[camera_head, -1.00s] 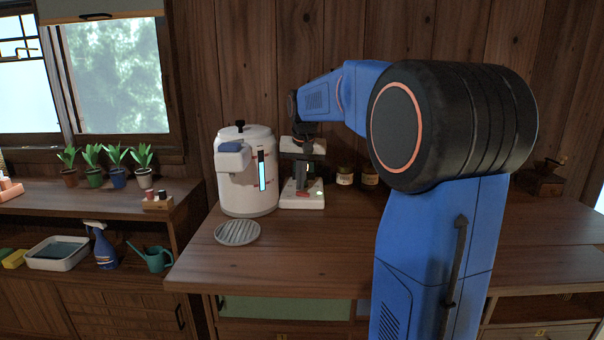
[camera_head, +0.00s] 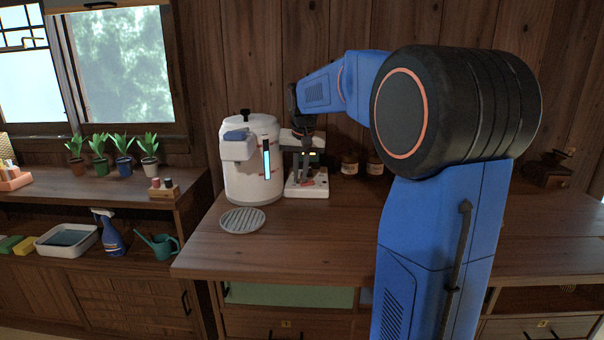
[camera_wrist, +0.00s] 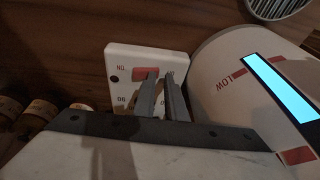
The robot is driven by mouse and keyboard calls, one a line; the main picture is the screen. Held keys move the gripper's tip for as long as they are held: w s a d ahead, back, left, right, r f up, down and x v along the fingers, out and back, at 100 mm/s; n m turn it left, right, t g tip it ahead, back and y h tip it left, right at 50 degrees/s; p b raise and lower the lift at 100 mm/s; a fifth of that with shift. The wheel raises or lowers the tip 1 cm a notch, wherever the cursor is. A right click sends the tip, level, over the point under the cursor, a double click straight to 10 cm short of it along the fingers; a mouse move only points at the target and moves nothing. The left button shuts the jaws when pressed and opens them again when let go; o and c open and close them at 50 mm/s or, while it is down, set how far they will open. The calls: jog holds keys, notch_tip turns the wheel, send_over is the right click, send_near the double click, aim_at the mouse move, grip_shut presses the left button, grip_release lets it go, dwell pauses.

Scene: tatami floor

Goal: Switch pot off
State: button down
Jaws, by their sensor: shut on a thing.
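The white pot (camera_head: 238,185) stands at the back of the wooden counter, with a lit cyan level bar (camera_head: 267,160) on its front. The bar also shows at the right of the wrist view (camera_wrist: 278,85). Right beside the pot is a white switch panel (camera_head: 318,188) with a red switch (camera_wrist: 142,73), seen in the wrist view. My gripper (camera_wrist: 162,76) points down at the panel, its two dark fingers close together at the right end of the red switch. It is shut on what looks like the switch; the fingers hide the exact contact.
A round grey slatted trivet (camera_head: 243,220) lies on the counter in front of the pot. Jars (camera_head: 350,163) stand behind, right of the panel. Potted plants (camera_head: 123,160) line the left shelf. The counter front is clear.

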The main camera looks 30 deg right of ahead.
jog(key=shift+s+f, duration=0.1)
jog(key=shift+f, duration=0.4)
jog(key=shift+s+d, duration=0.3)
jog(key=shift+d, duration=0.1)
jog(key=a+r, duration=0.2)
jog(key=r, duration=0.5)
jog(key=a+r, duration=0.3)
jog(key=r, duration=0.4)
